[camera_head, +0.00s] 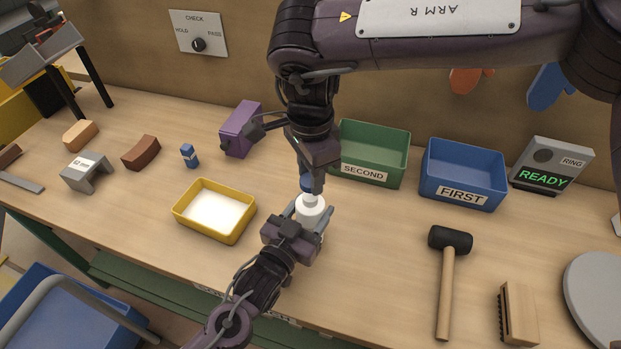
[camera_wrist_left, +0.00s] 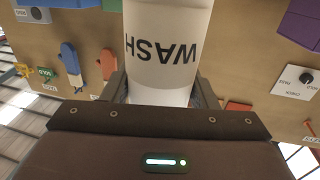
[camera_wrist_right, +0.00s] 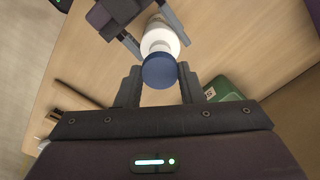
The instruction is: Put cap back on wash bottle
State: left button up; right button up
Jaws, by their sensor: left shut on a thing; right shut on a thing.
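The white wash bottle (camera_head: 310,214) stands upright at the middle of the bench. Its WASH label shows in the left wrist view (camera_wrist_left: 165,60). My left gripper (camera_head: 305,220) is shut around the bottle's body from the front. The blue cap (camera_head: 306,184) is directly above the bottle's neck. My right gripper (camera_head: 309,186) comes down from above, shut on the cap. In the right wrist view the cap (camera_wrist_right: 159,70) lies between the fingertips and overlaps the bottle's top (camera_wrist_right: 160,40). I cannot tell whether the cap is seated or just above the neck.
A yellow tray (camera_head: 238,234) with a white inside is left of the bottle. A green SECOND bin (camera_head: 373,172) and a blue FIRST bin (camera_head: 463,177) stand behind, to the right. A mallet (camera_head: 446,280) and a brush (camera_head: 519,315) lie at the front right.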

aim_at(310, 196)
jog(key=shift+f, duration=0.6)
jog(key=shift+f, duration=0.9)
jog(key=shift+f, duration=0.55)
